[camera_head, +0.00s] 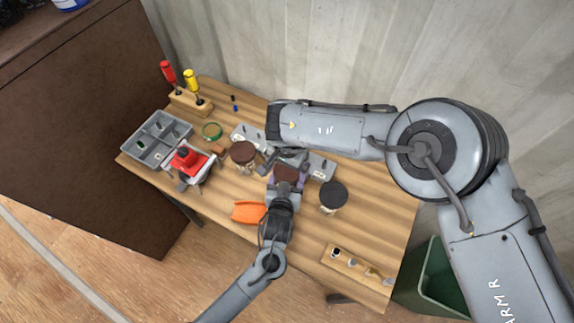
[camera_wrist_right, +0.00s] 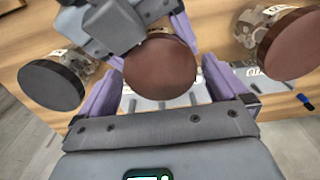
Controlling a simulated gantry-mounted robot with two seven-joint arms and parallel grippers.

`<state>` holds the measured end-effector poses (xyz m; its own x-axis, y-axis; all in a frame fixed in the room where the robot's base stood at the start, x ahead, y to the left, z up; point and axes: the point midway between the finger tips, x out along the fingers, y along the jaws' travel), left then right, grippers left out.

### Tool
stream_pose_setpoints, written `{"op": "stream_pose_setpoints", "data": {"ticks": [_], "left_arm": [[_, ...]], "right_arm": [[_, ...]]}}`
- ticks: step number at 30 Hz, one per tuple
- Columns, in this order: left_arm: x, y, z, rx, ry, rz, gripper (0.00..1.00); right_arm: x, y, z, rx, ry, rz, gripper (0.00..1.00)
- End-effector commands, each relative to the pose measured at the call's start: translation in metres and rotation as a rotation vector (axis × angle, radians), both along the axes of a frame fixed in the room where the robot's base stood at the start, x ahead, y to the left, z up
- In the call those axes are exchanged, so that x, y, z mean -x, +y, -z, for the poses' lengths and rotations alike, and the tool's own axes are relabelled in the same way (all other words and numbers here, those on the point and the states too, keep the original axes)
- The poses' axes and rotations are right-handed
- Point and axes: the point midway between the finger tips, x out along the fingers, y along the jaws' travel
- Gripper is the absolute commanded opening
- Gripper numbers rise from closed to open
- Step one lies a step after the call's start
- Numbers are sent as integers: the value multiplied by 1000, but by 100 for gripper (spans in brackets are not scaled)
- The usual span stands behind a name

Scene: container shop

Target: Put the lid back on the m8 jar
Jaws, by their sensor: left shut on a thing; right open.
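A round brown lid (camera_head: 286,173) sits between my two grippers; it also shows in the right wrist view (camera_wrist_right: 158,68). What is under it is mostly hidden, so I cannot tell whether it is seated on a jar. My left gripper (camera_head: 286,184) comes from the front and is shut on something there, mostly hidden. My right gripper (camera_wrist_right: 162,72) is open, its purple fingers on either side of the brown lid. A brown-lidded jar (camera_head: 243,153) stands to the left and a black-lidded jar (camera_head: 332,196) to the right. No jar label is readable.
A pale grey holder (camera_head: 321,168) lies behind the grippers. An orange scoop (camera_head: 248,211) is at the front edge.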

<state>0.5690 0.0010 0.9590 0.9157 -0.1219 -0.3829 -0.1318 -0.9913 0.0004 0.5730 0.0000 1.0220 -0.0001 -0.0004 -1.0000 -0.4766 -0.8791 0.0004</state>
Motion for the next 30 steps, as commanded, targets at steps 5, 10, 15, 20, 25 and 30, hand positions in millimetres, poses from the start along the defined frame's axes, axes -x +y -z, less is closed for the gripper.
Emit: {"op": "stream_pose_setpoints", "data": {"ticks": [5,10,15,20,25,30], "left_arm": [[0,0,0,0,0,0,0],[0,0,0,0,0,0,0],[0,0,0,0,0,0,0],[0,0,0,0,0,0,0],[0,0,0,0,1,0,0],[0,0,0,0,1,0,0]], "right_arm": [[0,0,0,0,0,0,89],[0,0,0,0,0,0,63],[0,0,0,0,0,10,47],[0,0,0,-3,1,194,47],[0,0,-1,-2,-1,302,47],[0,0,-1,-1,-1,300,47]]}}
